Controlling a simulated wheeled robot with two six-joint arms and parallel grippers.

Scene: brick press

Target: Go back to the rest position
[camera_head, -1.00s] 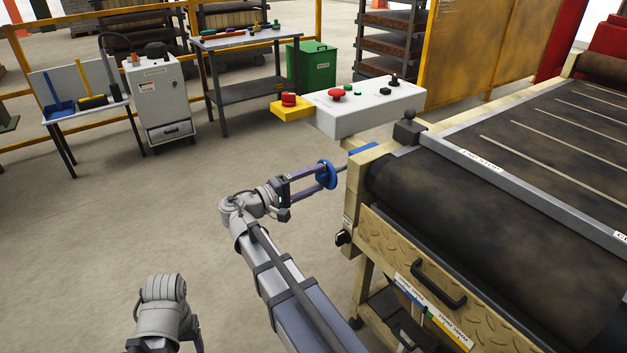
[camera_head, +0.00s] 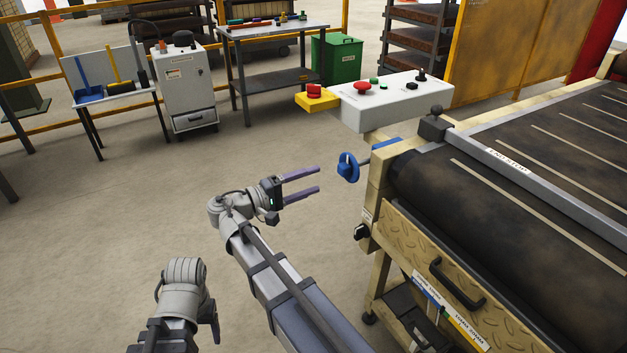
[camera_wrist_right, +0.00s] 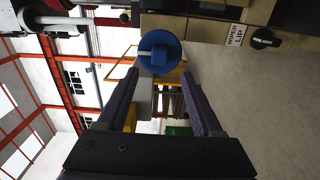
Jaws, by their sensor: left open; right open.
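My right gripper (camera_head: 303,181) is open and empty, its two purple fingers pointing right toward the blue knob (camera_head: 347,167) on the press's left side. There is a clear gap between the fingertips and the knob. In the right wrist view the knob (camera_wrist_right: 160,51) stands ahead, beyond and between the open fingers (camera_wrist_right: 158,95). My left gripper (camera_head: 212,322) is at the bottom left, folded low and partly hidden by its wrist. Nothing shows in it, and it is well away from the press.
The brick press with its dark belt (camera_head: 480,190) fills the right side. A control box (camera_head: 390,100) with a red button sits at its back corner. A white cabinet (camera_head: 187,90), a table (camera_head: 275,75) and a green bin (camera_head: 337,60) stand behind. The floor left of my arms is clear.

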